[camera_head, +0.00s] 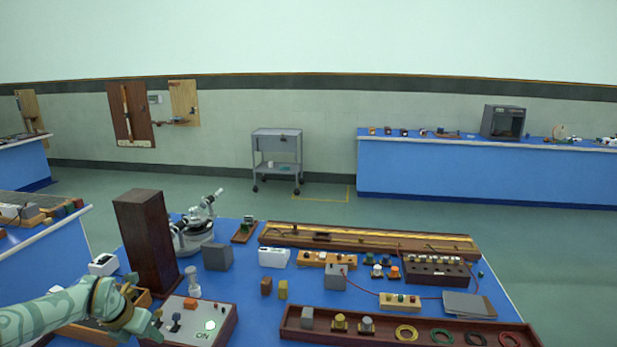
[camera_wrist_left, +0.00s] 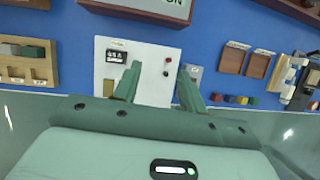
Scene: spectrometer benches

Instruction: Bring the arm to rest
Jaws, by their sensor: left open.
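My left arm comes in from the left edge of the head view. Its green gripper (camera_head: 150,326) is at the lower left, in front of and left of the grey sloped control box (camera_head: 222,331) with a lit ON button. In the left wrist view the gripper (camera_wrist_left: 159,84) has its two green fingers spread apart with nothing between them. A white panel with a small dark display (camera_wrist_left: 147,72) lies beyond the fingers on the blue bench. My right gripper is not in view.
The blue bench (camera_head: 247,301) is crowded. A tall dark wooden block (camera_head: 147,240) stands behind the gripper, with a microscope-like instrument (camera_head: 193,232) beyond. A long wooden tray (camera_head: 430,342) lies at front right. A grey cart (camera_head: 277,147) stands on open floor.

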